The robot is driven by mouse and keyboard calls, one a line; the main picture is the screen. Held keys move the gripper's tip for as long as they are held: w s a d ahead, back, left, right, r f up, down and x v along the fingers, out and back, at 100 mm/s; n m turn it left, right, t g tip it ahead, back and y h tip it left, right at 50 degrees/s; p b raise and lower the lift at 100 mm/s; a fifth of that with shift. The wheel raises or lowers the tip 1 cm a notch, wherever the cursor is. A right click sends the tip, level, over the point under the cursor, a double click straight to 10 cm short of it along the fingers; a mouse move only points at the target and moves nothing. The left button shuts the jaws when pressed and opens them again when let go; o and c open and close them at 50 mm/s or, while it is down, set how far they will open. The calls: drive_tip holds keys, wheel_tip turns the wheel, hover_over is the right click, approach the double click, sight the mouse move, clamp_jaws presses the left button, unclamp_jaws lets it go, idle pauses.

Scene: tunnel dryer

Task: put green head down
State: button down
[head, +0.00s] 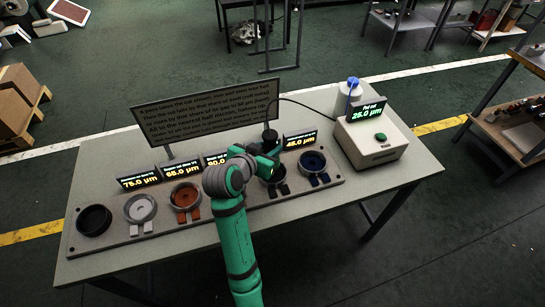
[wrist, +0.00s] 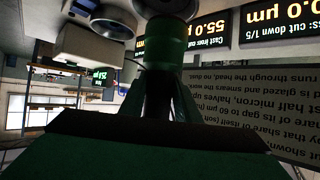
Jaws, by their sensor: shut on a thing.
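My gripper (head: 268,158) is over the middle right of the grey rack on the table, behind the bend of my arm. In the wrist view, my gripper (wrist: 165,85) is shut on a green cylinder, seemingly the green head (wrist: 165,42), with a grey round part at its far end. In the head view my arm and gripper mostly hide it, and I cannot tell whether it touches anything below.
A white cylinder with a blue top (head: 350,92) stands behind. A text board (head: 205,110) and small displays line the rack's back.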

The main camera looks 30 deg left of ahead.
drive_tip(key=shift+d+f, duration=0.35)
drive_tip(key=shift+f, duration=0.05)
drive_tip(key=shift+w+d+f, duration=0.1)
drive_tip(key=shift+f, duration=1.5)
drive_tip(key=shift+f, duration=0.15)
drive_tip(key=c, duration=1.3)
unclamp_jaws()
drive_tip(key=shift+f, duration=0.1)
drive_tip(key=shift+c, duration=0.2)
drive_tip(key=shift+r, duration=0.25)
drive_tip(key=v, duration=1.2)
drive_tip(key=shift+d+f, duration=0.1)
drive_tip(key=shift+f, duration=0.05)
